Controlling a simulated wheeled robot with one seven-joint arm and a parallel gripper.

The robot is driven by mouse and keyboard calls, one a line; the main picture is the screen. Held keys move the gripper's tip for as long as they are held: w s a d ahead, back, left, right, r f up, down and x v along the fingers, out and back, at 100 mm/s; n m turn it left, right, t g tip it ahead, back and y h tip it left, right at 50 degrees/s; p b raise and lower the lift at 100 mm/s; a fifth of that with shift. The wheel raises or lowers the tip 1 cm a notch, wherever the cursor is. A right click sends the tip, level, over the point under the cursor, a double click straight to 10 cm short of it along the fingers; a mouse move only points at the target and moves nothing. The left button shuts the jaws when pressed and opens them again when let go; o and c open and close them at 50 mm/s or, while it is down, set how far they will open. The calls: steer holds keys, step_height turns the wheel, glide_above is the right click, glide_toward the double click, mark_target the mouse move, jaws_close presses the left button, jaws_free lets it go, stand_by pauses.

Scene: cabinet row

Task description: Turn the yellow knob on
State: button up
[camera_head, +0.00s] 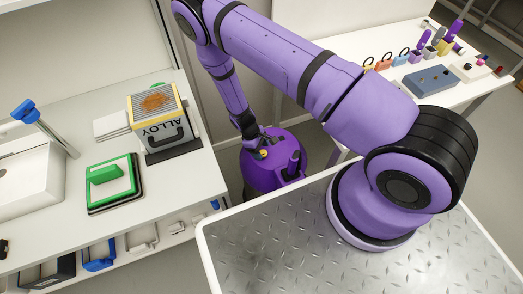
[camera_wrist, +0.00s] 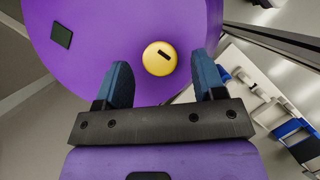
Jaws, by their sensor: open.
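The yellow knob (camera_wrist: 159,58) is a round disc with a short dark mark on its face. It sits on the top of a purple rounded canister (camera_wrist: 100,35). In the wrist view the knob lies between and just beyond my gripper's (camera_wrist: 162,80) two blue fingertips. The fingers are apart and empty. In the head view the purple canister (camera_head: 262,186) stands on the floor between the counter and my base. The knob shows there as a small yellow spot (camera_head: 263,153) beside the end of my arm. My fingers are hard to make out in that view.
A white counter (camera_head: 190,190) at left holds a grey ALLOY box (camera_head: 165,125), a green-framed tray (camera_head: 112,185) and a sink with a blue-handled tap (camera_head: 30,112). A white table (camera_head: 440,58) with small items stands at back right.

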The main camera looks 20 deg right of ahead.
steer(key=shift+s+d+f, duration=0.1)
steer(key=shift+d+f, duration=0.05)
steer(key=shift+f, duration=0.3)
steer(key=c, duration=0.9)
steer(key=m, duration=0.2)
steer(key=m+y, duration=0.1)
steer(key=m, duration=0.1)
steer(key=m+g+y, duration=0.1)
steer(key=m, duration=0.1)
steer(key=shift+d+m, duration=0.25)
steer(key=shift+m, duration=0.05)
steer(key=m+y, duration=0.2)
steer(key=m, duration=0.3)
steer(key=shift+d, duration=0.1)
steer(key=shift+m, duration=0.3)
